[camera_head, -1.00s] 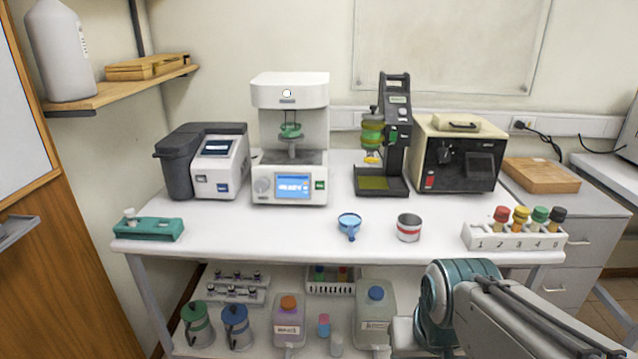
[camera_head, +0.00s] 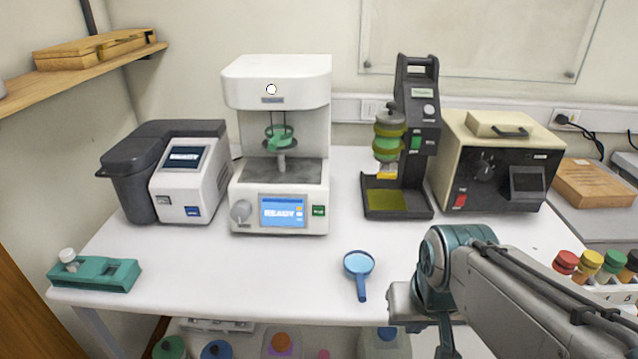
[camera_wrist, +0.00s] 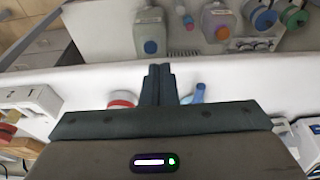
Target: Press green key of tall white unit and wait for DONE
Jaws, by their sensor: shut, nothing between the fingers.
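The tall white unit (camera_head: 277,140) stands at the back of the white table, left of the middle. Its screen (camera_head: 283,212) is lit blue and appears to read READY. Its green key (camera_head: 319,211) is just right of the screen. A green part sits inside its open bay. My gripper's fingers are not clearly visible in the head view, where my arm reaches in from the lower right. In the wrist view my gripper (camera_wrist: 158,70) is shut and empty, over the table's front edge. It is well apart from the green key.
A grey analyser (camera_head: 185,175) stands left, a black stand (camera_head: 410,140) and beige box (camera_head: 500,160) right. A teal holder (camera_head: 95,274) is at front left. The front-left middle of the table is clear.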

